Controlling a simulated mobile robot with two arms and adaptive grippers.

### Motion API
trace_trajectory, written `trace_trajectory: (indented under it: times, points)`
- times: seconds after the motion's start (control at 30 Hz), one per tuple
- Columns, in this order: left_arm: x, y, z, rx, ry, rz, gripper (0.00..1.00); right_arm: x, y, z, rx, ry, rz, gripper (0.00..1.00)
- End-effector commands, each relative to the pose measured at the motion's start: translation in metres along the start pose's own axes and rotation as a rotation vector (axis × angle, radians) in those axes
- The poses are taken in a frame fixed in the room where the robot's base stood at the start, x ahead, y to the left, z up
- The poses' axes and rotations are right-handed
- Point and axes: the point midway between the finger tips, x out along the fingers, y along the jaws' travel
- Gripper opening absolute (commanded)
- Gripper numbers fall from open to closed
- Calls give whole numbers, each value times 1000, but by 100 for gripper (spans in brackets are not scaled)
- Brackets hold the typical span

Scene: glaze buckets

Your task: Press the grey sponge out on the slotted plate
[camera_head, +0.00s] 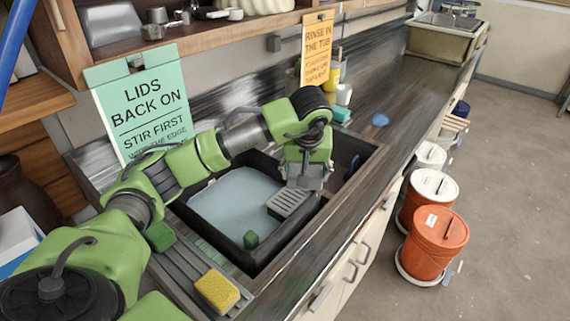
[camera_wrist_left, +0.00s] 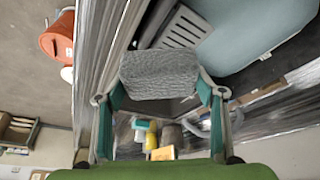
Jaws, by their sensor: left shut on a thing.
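The grey sponge (camera_wrist_left: 160,75) is held between the two fingers of my left gripper (camera_wrist_left: 160,92) in the left wrist view. In the head view my left gripper (camera_head: 306,182) points down over the right part of the dark tub; the sponge is hard to tell apart from the fingers there. The slotted plate (camera_head: 288,204) is a grey plate with slots at the tub's right side, just below and beside the gripper. It also shows in the left wrist view (camera_wrist_left: 181,29), behind the sponge. I cannot tell whether sponge and plate touch. My right gripper is not in view.
A yellow sponge (camera_head: 216,291) and a green sponge (camera_head: 160,236) lie on the ribbed board left. Buckets (camera_head: 430,245) stand on the floor.

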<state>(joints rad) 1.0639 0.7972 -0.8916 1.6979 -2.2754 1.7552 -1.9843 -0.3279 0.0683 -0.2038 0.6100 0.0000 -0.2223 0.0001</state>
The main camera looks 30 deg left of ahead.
Motion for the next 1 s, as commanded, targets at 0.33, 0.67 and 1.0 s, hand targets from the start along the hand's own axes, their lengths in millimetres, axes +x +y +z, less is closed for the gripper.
trace_trajectory:
  times: [0.33, 0.67, 1.0]
  points:
    - [42, -47, -23, -168, 1, -70, 46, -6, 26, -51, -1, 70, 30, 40]
    - [66, -46, -12, -167, 0, -68, 46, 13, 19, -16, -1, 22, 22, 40]
    - [83, -47, -6, -166, 2, -69, 46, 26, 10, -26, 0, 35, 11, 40]
